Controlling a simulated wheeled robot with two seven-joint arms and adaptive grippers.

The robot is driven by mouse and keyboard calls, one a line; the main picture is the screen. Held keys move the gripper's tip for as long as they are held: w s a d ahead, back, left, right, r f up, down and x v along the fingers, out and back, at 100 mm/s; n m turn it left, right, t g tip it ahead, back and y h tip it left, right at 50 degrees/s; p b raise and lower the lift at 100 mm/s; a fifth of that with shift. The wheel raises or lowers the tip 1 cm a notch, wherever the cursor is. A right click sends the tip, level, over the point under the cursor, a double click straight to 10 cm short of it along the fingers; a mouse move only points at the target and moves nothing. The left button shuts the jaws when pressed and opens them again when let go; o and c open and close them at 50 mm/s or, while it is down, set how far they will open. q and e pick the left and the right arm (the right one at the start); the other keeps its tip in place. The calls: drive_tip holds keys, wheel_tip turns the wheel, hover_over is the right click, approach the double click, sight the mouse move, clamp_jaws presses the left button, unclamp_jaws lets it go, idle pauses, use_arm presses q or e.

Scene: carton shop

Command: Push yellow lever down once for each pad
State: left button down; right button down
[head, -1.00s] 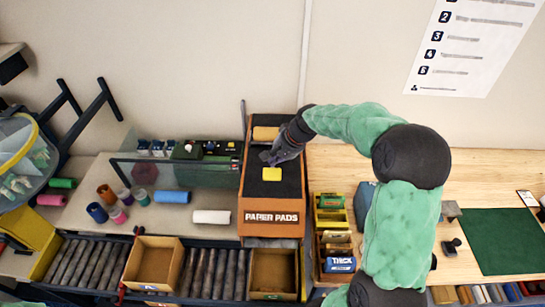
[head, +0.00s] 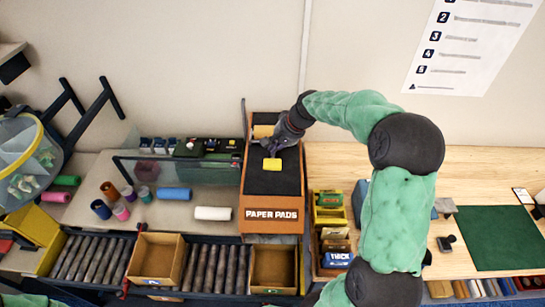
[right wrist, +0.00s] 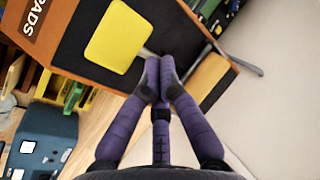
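The yellow lever (head: 271,164) is a small flat plate over the dark top of the orange paper pads dispenser (head: 292,218). It also shows as a large yellow plate in the right wrist view (right wrist: 118,40). My right gripper (head: 272,146) is just behind the lever, over the dispenser's far part. In the right wrist view its purple fingers (right wrist: 159,78) have their tips together with nothing between them. The tips are beside the yellow plate, with a small gap seen in the picture. An open carton (head: 274,270) stands in front of the dispenser. My left gripper is not in view.
Another open carton (head: 157,258) stands on the roller conveyor (head: 84,258) to the left. Coloured rolls lie on the bench left of the dispenser. Card holders (head: 329,208) and a blue box (head: 337,260) stand close on its right. A green mat (head: 497,237) lies further right.

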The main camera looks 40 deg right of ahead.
drive_tip(key=r+p, duration=0.1)
drive_tip(key=w+d+r+p, duration=0.1)
drive_tip(key=r, duration=0.1)
drive_tip(key=w+r+p, duration=0.1)
drive_tip(key=shift+d+r+p, duration=0.2)
drive_tip(key=shift+d+p, duration=0.05)
drive_tip(key=shift+p, duration=0.05)
idle(1.0)
